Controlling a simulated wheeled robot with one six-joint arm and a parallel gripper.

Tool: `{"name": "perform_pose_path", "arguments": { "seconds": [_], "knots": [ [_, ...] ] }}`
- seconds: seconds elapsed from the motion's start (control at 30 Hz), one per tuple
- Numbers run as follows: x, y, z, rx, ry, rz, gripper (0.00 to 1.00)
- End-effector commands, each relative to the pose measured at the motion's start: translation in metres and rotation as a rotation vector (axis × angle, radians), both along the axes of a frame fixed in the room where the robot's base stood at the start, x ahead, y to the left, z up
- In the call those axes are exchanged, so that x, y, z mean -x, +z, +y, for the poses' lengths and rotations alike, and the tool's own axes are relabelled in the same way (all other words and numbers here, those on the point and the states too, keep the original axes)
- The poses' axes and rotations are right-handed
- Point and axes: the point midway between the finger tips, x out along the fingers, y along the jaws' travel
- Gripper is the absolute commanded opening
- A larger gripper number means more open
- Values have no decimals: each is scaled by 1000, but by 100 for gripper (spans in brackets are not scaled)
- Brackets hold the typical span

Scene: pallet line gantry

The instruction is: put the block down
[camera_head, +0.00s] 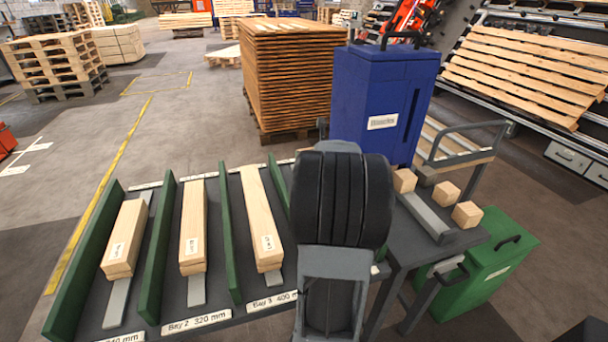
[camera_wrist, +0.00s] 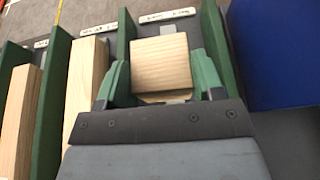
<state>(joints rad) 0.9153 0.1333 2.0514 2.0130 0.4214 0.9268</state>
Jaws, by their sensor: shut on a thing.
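In the wrist view, a pale wooden block (camera_wrist: 160,62) sits between the green fingers of my gripper (camera_wrist: 160,72), which is shut on it. The block is over a bay between two green dividers. A little pale wood shows just below the block, and a grey strip shows beyond it. I cannot tell whether the block touches anything underneath. In the head view, my black and grey arm hides the gripper, the held block and most of that bay. Three loose wooden blocks (camera_head: 447,192) stand on the dark side surface to the right.
Three bays left of my arm hold long boards (camera_head: 193,225) between green dividers (camera_head: 155,240). A blue labelled bin (camera_head: 385,95) stands close behind right, and also shows in the wrist view (camera_wrist: 275,50). A green box (camera_head: 485,265) is at lower right. A plank stack (camera_head: 290,75) stands behind.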

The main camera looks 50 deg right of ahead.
Motion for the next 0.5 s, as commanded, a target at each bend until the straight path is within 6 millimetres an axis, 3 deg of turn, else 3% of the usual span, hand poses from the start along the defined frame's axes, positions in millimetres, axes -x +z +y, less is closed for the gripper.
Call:
{"name": "perform_pose_path", "arguments": {
  "seconds": [0.07, 0.2, 0.5],
  "knots": [
    [-18, -11, -11, -3, 2, 2, 36],
    [-35, -38, -22, -3, 0, 1, 36],
    [-53, -61, -34, 0, 1, 0, 36]
  ]
}}
